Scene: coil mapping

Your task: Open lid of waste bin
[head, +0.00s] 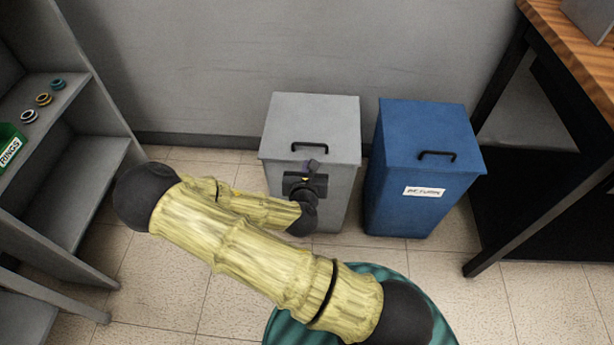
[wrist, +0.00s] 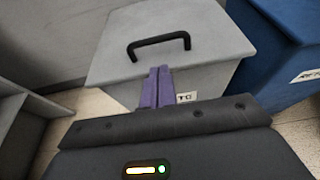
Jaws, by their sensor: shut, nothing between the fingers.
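The grey bin (head: 335,108) stands against the wall with its lid closed. A black handle (head: 309,146) sits near the lid's front edge. In the wrist view the grey lid (wrist: 205,25) and its black handle (wrist: 158,44) are straight ahead. My gripper (head: 312,164) is in front of the bin, close to the lid's front edge and just below the handle in the picture. In the wrist view its purple fingers (wrist: 157,72) are together and empty, and their tips appear just short of the handle. I cannot tell whether they touch the lid. A label on the bin's front is partly hidden by the fingers.
A blue bin (head: 425,125) with a closed lid, black handle and white label stands close on the right. A grey shelf (head: 85,100) with several rings and a green box (head: 9,150) is at left. A wood-topped table (head: 570,50) is at right.

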